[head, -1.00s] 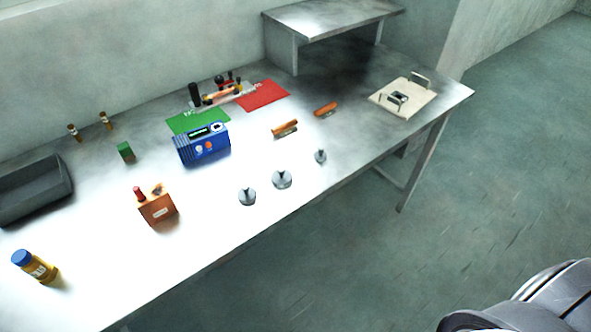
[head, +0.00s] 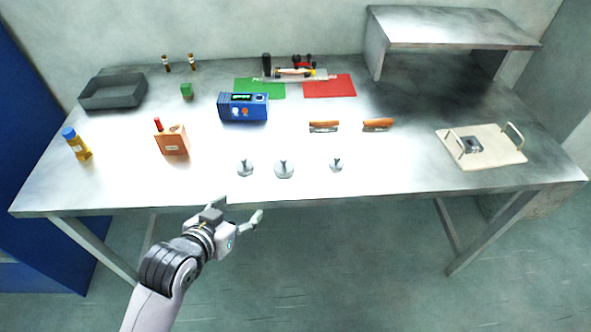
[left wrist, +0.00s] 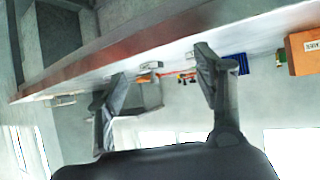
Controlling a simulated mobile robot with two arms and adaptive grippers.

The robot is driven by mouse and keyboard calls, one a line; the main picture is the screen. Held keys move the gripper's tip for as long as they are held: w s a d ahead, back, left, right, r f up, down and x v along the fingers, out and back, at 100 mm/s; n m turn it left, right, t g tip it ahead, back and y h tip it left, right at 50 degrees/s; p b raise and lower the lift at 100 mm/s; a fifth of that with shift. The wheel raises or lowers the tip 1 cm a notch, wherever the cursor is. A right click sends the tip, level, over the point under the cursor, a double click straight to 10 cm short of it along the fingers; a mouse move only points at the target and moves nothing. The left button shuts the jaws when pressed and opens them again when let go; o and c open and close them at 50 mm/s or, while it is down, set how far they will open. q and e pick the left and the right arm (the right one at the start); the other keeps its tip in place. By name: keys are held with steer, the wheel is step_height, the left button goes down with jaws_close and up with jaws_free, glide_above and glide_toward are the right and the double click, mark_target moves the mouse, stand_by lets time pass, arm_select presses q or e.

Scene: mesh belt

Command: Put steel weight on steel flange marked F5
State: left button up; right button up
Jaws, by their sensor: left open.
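Three small steel pieces with upright knobs, which look like weights, stand in a row near the table's front edge: left (head: 245,168), middle (head: 284,170), and a smaller right one (head: 336,165). A square steel piece with a dark centre (head: 470,145), possibly the flange, sits on a beige board with handles (head: 495,158) at the right. No F5 mark is readable. My left gripper (head: 238,213) is open and empty, in front of the table edge and nearest the left weight. Its spread fingers (left wrist: 161,66) also show in the left wrist view. My right gripper is out of view.
An orange box (head: 173,142), a yellow bottle (head: 77,145) and a grey bin (head: 113,92) stand left. A blue device (head: 243,107) and two orange-handled tools (head: 323,126) (head: 378,124) lie behind the weights. A raised shelf (head: 450,27) stands back right.

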arm_select(q)
steer(key=t+h, duration=0.2)
glide_toward(283, 160)
steer(key=shift+m, duration=0.4)
steer(key=x, duration=0.2)
steer(key=p+x, duration=0.1)
steer(key=x, duration=0.1)
steer(key=shift+w+r, duration=0.2)
steer(key=shift+r, duration=0.1)
steer(key=shift+x, duration=1.1)
steer(key=x, duration=0.4)
steer(key=shift+f+p, duration=0.35)
steer(key=shift+p, duration=0.05)
steer(key=shift+s, duration=0.1)
steer(key=shift+c, duration=0.4)
